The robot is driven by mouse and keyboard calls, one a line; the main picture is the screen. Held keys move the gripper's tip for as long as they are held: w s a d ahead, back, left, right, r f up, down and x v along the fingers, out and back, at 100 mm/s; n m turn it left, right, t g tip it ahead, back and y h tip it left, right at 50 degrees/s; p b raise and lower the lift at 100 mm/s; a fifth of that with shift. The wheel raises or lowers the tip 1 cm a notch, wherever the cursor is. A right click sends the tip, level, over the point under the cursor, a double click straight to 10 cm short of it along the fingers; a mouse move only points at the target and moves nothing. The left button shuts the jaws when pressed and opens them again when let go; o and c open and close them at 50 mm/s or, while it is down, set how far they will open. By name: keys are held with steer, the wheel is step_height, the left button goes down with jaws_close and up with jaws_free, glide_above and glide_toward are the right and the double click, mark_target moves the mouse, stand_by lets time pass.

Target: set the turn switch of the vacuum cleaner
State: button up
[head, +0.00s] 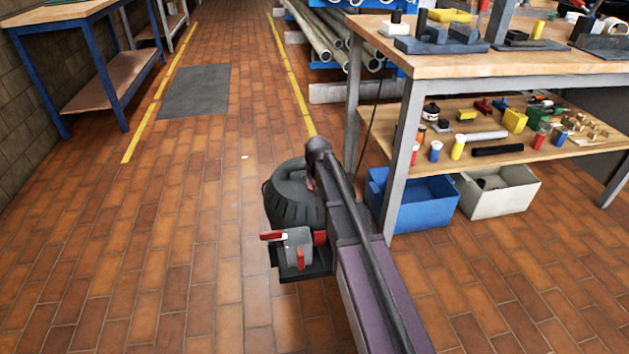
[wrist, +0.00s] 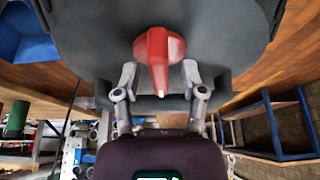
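The vacuum cleaner (head: 290,194) is a dark grey, rounded machine on the floor in the head view, partly hidden by my arm. Its dark body (wrist: 90,40) fills the top of the wrist view. On it is the red turn switch (wrist: 158,50), a round knob with a long pointer directed down in that picture. My gripper (wrist: 159,72) is open, with one finger on each side of the pointer and a visible gap on both sides. Whether the fingertips are level with the pointer in depth I cannot tell. My gripper cannot be made out in the head view.
A grey block with red parts (head: 297,247) shows just in front of the vacuum cleaner. A workbench (head: 440,66) stands to the right, with a blue bin (head: 418,204) and a pale bin (head: 505,196) below.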

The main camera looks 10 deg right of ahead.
jaws_close()
steer(key=shift+d, duration=0.3)
steer(key=shift+a, duration=0.25)
